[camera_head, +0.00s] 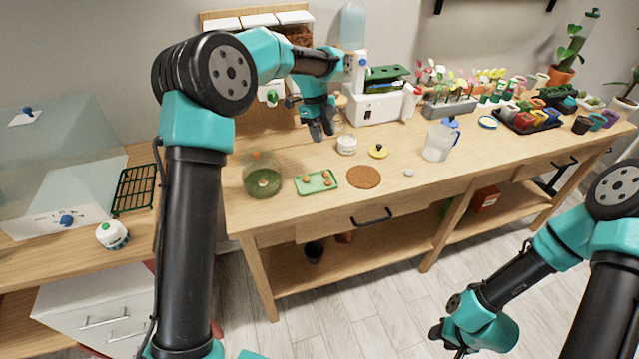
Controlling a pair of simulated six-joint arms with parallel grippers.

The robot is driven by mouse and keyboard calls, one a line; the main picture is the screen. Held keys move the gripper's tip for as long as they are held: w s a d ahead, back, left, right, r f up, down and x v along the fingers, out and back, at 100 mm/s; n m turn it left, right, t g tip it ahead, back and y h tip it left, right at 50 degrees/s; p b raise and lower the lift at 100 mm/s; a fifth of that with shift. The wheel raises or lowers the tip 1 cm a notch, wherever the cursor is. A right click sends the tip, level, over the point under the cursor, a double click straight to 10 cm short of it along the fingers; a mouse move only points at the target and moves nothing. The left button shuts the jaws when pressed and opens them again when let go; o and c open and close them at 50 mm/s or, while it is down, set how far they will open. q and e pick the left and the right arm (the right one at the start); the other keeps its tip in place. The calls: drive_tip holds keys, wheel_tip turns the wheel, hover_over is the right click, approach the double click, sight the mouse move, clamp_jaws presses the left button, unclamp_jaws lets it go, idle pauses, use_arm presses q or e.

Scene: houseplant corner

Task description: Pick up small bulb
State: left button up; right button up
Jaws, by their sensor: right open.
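Small brown bulbs (327,180) lie on a light green tray (301,188) on the wooden bench; which one is the small bulb is hard to tell at this size. My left gripper (322,133) hangs pointing down above the bench, behind and above the tray and apart from the bulbs. Its dark fingers look close together, and I see nothing clearly held between them. My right gripper (460,347) is low at the bottom right, in front of the bench and far from the tray. It is open.
A glass bowl with green contents (262,181) stands left of the tray, and a round brown mat (364,177) lies right of it. The front middle bench is mostly clear.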

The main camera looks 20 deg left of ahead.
use_arm(q)
drive_tip(key=shift+a+r+m, duration=0.5)
drive_tip(key=shift+a+r, duration=0.25)
drive_tip(key=shift+a, duration=0.3)
drive_tip(key=shift+f, duration=0.1)
hover_over(326, 180)
drive_tip(key=a, duration=0.1)
drive_tip(key=f, duration=1.1)
drive_tip(key=shift+w+a+f, duration=0.15)
drive_tip(key=shift+w+f, duration=0.2)
drive_tip(key=shift+w, duration=0.05)
drive_tip(key=x, duration=0.3)
drive_tip(key=shift+s+d+f, duration=0.25)
drive_tip(key=shift+d+f, duration=0.05)
drive_tip(key=shift+d, duration=0.05)
drive_tip(key=shift+s+d+f, duration=0.15)
drive_tip(key=shift+f, duration=0.55)
